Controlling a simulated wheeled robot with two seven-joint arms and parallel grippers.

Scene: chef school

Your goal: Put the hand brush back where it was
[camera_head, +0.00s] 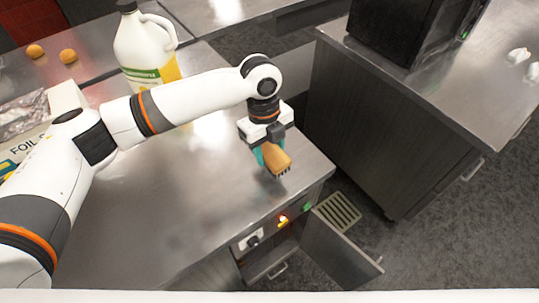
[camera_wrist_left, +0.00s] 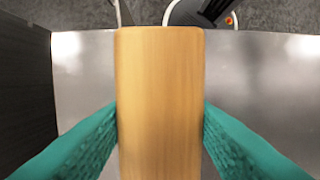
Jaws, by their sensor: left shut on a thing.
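The hand brush (camera_head: 278,160) has a tan wooden block with dark bristles pointing down. It is in the jaws of my left gripper (camera_head: 268,152), near the right end of the steel counter (camera_head: 170,215). In the left wrist view the wooden top of the brush (camera_wrist_left: 160,95) fills the middle, with a green finger pressed on each side. I cannot tell whether the bristles touch the counter. My right gripper does not show.
A white jug (camera_head: 143,45) stands at the counter's back, with a foil box (camera_head: 65,100) at the left. Two orange-brown round items (camera_head: 68,56) lie farther back. A cabinet door (camera_head: 335,250) hangs open below the counter's right edge. The counter's middle is clear.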

